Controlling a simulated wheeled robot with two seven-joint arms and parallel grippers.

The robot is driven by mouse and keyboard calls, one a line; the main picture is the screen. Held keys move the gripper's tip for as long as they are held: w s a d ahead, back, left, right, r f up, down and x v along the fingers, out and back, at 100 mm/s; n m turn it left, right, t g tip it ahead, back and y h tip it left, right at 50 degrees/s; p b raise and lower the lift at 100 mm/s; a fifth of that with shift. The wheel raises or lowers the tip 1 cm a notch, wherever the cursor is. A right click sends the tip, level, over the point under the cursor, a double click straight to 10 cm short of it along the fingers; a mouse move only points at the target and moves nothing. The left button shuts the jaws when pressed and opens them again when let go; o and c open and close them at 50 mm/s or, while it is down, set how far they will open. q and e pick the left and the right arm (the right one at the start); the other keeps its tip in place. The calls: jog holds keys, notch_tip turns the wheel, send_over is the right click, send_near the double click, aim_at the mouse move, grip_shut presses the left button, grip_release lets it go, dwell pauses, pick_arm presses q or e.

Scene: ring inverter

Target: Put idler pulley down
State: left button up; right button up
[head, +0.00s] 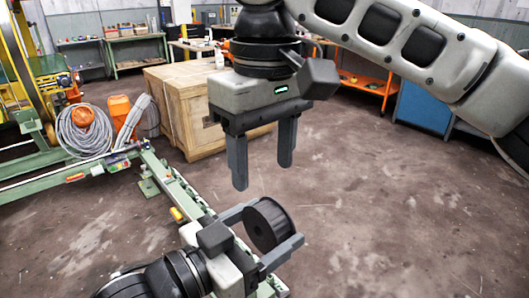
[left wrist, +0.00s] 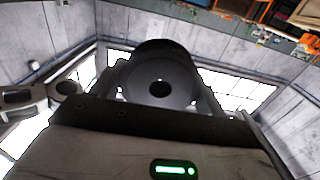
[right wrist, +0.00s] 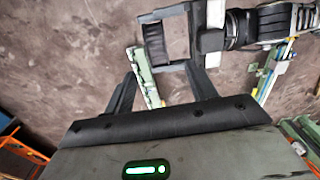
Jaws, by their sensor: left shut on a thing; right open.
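The idler pulley (head: 268,224) is a dark, round, grooved wheel. My left gripper (head: 270,228) is shut on it, one finger on each side, low in the middle of the head view. The pulley's round face with a centre hole also shows in the left wrist view (left wrist: 160,88). My right gripper (head: 262,168) hangs above the pulley, open and empty, fingers pointing down. In the right wrist view the pulley (right wrist: 163,42) sits between my left gripper's fingers, beyond and apart from the right fingertips.
A green conveyor rail (head: 180,190) runs along the floor and passes beneath my left gripper. A wooden crate (head: 185,110) stands behind. The floor (head: 400,210) at right is clear.

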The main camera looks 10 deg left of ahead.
aim_at(265, 226)
pick_arm(q)
jog(key=shift+r, duration=0.15)
pick_arm(e)
notch_tip(265, 226, down, 12)
jog(key=shift+r, duration=0.1)
dwell(0.3)
grip_shut()
pick_arm(q)
jog(key=o, duration=1.2)
jog(key=shift+c, duration=0.2)
jog(key=shift+f, duration=0.2)
